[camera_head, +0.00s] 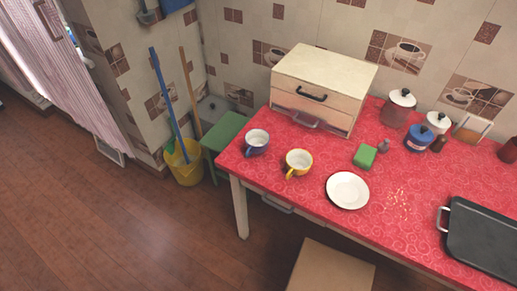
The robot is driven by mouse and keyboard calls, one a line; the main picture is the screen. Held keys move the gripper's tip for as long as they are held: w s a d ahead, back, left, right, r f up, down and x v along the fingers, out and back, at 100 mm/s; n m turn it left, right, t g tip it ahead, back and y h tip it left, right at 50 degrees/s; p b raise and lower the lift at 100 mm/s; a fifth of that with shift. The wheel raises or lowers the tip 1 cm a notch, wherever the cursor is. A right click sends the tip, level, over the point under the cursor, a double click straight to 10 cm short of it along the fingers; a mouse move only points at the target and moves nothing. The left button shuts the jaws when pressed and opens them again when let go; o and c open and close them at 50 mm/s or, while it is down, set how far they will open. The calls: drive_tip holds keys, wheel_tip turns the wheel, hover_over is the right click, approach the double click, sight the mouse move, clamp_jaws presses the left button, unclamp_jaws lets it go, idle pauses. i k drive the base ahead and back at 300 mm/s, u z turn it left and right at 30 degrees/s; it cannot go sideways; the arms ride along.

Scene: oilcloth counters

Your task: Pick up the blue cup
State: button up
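The blue cup (257,142) stands upright near the left end of the red oilcloth table (290,215). It is blue outside and white inside, and its handle points to the lower left. It looks empty. A yellow cup (298,162) with a white inside stands a little to its right and nearer the front, apart from it. My gripper is not in this view.
A bread box (322,83) stands behind the cups. A white plate (347,191), a green block (365,156) and a dark tray (485,238) lie to the right. A green stool (226,131), yellow bucket (186,165) and cardboard box (330,268) are on the floor. The left floor is clear.

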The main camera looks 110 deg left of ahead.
sight(257, 140)
drive_tip(key=u, duration=3.4)
